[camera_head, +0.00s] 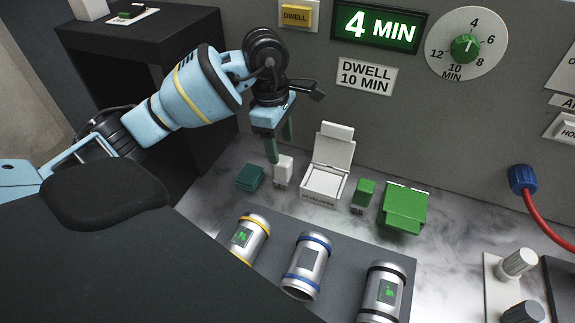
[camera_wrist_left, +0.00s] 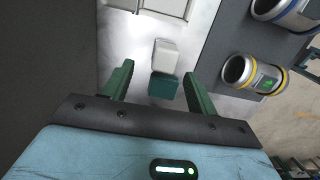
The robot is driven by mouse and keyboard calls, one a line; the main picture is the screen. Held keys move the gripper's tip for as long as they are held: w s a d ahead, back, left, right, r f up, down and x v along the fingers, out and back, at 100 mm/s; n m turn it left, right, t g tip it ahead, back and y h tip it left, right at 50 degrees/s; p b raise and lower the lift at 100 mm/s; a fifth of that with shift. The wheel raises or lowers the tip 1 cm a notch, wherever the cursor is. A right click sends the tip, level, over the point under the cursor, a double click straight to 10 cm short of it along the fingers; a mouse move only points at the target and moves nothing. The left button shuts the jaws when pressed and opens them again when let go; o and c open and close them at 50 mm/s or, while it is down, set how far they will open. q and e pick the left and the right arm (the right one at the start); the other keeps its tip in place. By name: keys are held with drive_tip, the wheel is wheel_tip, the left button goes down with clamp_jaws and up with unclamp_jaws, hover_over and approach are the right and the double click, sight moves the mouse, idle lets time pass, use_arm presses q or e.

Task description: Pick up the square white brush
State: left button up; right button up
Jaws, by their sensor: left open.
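The square white brush (camera_head: 284,170) stands as a small white block on the marble top, left of the white open-lidded developer box (camera_head: 323,187). It also shows in the left wrist view (camera_wrist_left: 166,54), at the upper middle. A dark green block (camera_head: 250,177) sits just left of it; in the left wrist view this block (camera_wrist_left: 163,87) lies between my fingers and the brush. My left gripper (camera_head: 280,147) is open and empty, fingers pointing down, above the brush. The wrist view shows its two green fingers apart.
A small green block (camera_head: 363,194) and a green box (camera_head: 404,208) stand to the right. Several metal canisters, one with a blue band (camera_head: 306,266), lie on a dark tray (camera_head: 345,235) in front. A grey panel (camera_head: 270,60) rises behind. A black stand (camera_head: 120,60) is at left.

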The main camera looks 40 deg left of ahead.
sight(283, 160)
use_arm(q)
drive_tip(key=shift+s, duration=0.1)
drive_tip(key=shift+d+f, duration=0.15)
drive_tip(key=shift+f, duration=1.2)
drive_tip(key=shift+s+d+f+p, duration=0.15)
drive_tip(key=shift+d+f, duration=0.1)
drive_tip(key=shift+f, duration=1)
drive_tip(key=shift+w+d+f+p, duration=0.15)
drive_tip(key=shift+d+f, duration=0.1)
drive_tip(key=shift+f, duration=1)
drive_tip(key=shift+s, duration=0.1)
drive_tip(key=c, duration=1.1)
drive_tip(key=shift+o, duration=0.2)
drive_tip(key=shift+r, duration=0.1)
wheel_tip(283, 160, up, 10)
drive_tip(key=shift+f, duration=0.1)
